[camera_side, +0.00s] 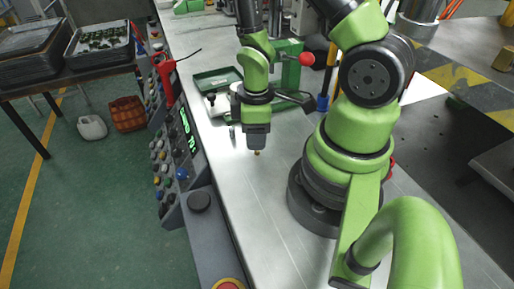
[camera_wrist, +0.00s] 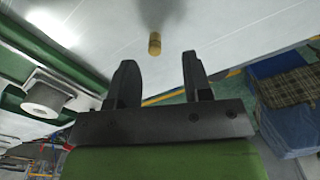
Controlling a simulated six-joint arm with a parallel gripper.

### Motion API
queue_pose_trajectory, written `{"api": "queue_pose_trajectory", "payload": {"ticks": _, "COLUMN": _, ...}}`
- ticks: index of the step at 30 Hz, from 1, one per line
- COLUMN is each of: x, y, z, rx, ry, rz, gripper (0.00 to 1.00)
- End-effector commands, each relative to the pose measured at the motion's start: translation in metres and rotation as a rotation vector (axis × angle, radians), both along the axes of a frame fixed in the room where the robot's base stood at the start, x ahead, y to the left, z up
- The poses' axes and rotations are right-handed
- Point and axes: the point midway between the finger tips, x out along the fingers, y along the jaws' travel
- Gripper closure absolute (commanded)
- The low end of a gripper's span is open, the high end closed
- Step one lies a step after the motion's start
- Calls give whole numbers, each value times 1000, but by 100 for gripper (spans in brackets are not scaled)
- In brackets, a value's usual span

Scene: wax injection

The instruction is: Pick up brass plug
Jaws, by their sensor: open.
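The brass plug (camera_wrist: 155,43) is a small yellowish cylinder on the pale bench top in the wrist view, just beyond and between my fingertips. In the side view the plug (camera_side: 257,153) is a tiny brass spot right below my gripper (camera_side: 257,146), which points down over the bench. In the wrist view my gripper (camera_wrist: 158,62) shows two dark fingers spread apart with nothing between them. I cannot tell the exact gap between the fingertips and the plug.
The metal bench (camera_side: 262,215) is clear in front of the plug. A green tray (camera_side: 215,78) with small items and a green device with a red knob (camera_side: 306,59) stand behind my gripper. A control panel (camera_side: 172,150) with several buttons runs along the bench's left edge.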

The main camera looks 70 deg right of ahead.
Motion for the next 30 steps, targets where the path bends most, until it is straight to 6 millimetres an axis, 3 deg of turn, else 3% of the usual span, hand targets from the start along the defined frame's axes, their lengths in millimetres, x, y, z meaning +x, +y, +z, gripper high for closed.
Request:
{"api": "queue_pose_trajectory", "payload": {"ticks": 9, "x": -1, "y": -6, "z": -39, "rx": 3, "ry": 4, "rz": -1, "gripper": 54}}
{"api": "queue_pose_trajectory", "payload": {"ticks": 19, "x": 0, "y": -6, "z": -44, "rx": 2, "ry": 1, "rz": -1, "gripper": 54}}
{"api": "queue_pose_trajectory", "payload": {"ticks": 20, "x": 0, "y": -6, "z": -44, "rx": 2, "ry": 1, "rz": -1, "gripper": 57}}
{"api": "queue_pose_trajectory", "payload": {"ticks": 24, "x": 0, "y": -6, "z": -44, "rx": 2, "ry": 1, "rz": -1, "gripper": 89}}
{"api": "queue_pose_trajectory", "payload": {"ticks": 26, "x": 0, "y": -6, "z": -44, "rx": 2, "ry": 1, "rz": -1, "gripper": 100}}
{"api": "queue_pose_trajectory", "payload": {"ticks": 30, "x": 0, "y": -6, "z": -44, "rx": 3, "ry": 1, "rz": -1, "gripper": 100}}
